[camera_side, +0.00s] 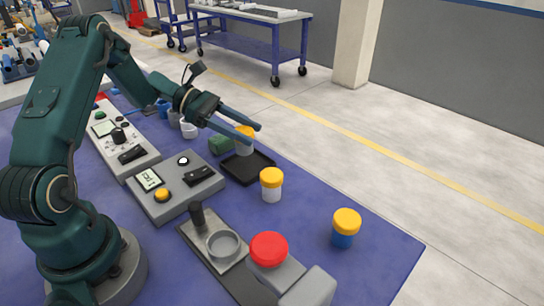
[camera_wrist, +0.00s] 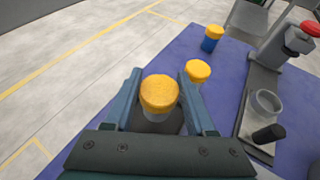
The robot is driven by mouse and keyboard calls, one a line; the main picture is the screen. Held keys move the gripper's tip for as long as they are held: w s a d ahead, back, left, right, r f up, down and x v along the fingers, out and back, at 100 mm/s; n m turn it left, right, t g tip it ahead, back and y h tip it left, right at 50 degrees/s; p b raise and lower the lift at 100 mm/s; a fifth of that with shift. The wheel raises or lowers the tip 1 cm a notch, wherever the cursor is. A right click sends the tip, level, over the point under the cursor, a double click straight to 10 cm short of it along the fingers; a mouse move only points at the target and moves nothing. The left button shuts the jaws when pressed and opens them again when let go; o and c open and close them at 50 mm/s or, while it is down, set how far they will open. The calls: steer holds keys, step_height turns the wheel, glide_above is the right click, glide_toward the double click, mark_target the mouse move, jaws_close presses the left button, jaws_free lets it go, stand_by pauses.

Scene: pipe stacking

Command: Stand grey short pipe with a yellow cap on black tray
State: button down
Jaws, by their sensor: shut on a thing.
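The grey short pipe with a yellow cap (camera_side: 246,146) is upright between the fingers of my gripper (camera_side: 251,133). Its yellow cap (camera_wrist: 160,92) fills the gap between the fingers in the wrist view, and my gripper (camera_wrist: 157,98) is shut on it. The pipe is over the back part of the black tray (camera_side: 252,172). Its lower end is at or just above the tray floor; I cannot tell whether it touches.
Another pale pipe with a yellow cap (camera_side: 271,187) stands just in front of the tray, and a blue one with a yellow cap (camera_side: 345,230) farther right. A green block (camera_side: 221,145) is left of the tray. A grey fixture (camera_side: 222,246) and a red-topped device (camera_side: 269,250) are nearer.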

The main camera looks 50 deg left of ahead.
mark_target(247, 147)
steer(key=shift+w+d+f, duration=0.1)
steer(key=shift+d+f, duration=0.1)
steer(key=shift+f, duration=1.95)
steer(key=shift+f, duration=0.1)
steer(key=shift+c, duration=1.1)
jaws_free()
